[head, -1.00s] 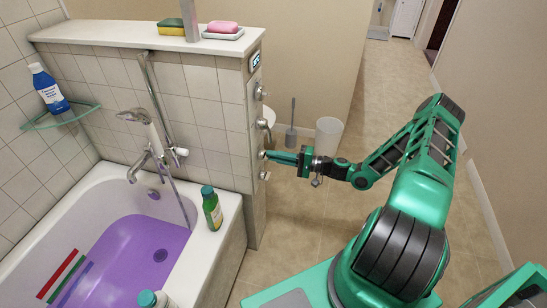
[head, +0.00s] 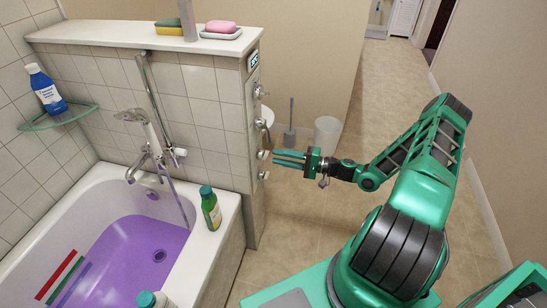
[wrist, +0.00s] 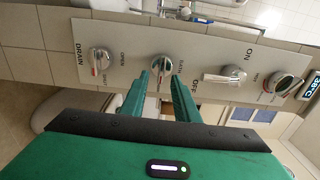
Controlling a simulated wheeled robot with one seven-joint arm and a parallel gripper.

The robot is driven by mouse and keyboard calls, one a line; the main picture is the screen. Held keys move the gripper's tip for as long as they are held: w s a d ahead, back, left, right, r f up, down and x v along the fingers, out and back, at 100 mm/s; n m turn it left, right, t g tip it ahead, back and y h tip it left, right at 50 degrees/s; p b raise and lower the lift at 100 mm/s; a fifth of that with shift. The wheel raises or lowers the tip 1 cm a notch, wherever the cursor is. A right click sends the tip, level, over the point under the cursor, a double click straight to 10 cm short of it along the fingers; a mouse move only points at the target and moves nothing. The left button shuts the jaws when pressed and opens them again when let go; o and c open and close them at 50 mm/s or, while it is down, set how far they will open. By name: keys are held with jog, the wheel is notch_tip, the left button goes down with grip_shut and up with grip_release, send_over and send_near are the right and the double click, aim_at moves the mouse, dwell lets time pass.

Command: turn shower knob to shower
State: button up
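The shower knob (wrist: 163,65) is a round silver dial on a grey control panel (wrist: 122,50), with the word BATH printed beside it. A red mark shows low on the dial. Part of the dial and its other label are hidden by my fingers, so I cannot tell its exact setting. In the head view the knob (head: 262,155) is on the end face of the tiled half wall. My gripper (wrist: 161,78) is open, its two green fingers either side of the dial in the wrist view. In the head view my gripper (head: 276,157) points at the knob with a small gap.
The drain knob (wrist: 99,60), the ON/OFF lever (wrist: 226,76) and a temperature dial (wrist: 280,84) flank the knob closely. The bathtub (head: 205,262) holds purple water, with a green bottle (head: 211,209) on its rim.

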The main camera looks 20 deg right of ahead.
jog(key=v, duration=0.8)
jog(key=shift+a, duration=0.1)
jog(key=s+r+n+g+h, duration=0.1)
jog(key=s+r+g+h, duration=1)
jog(key=s+r, duration=1.8)
jog(key=shift+s+a+r+n+g+h, duration=0.35)
jog(key=shift+s+h, duration=0.95)
jog(key=shift+s, duration=0.45)
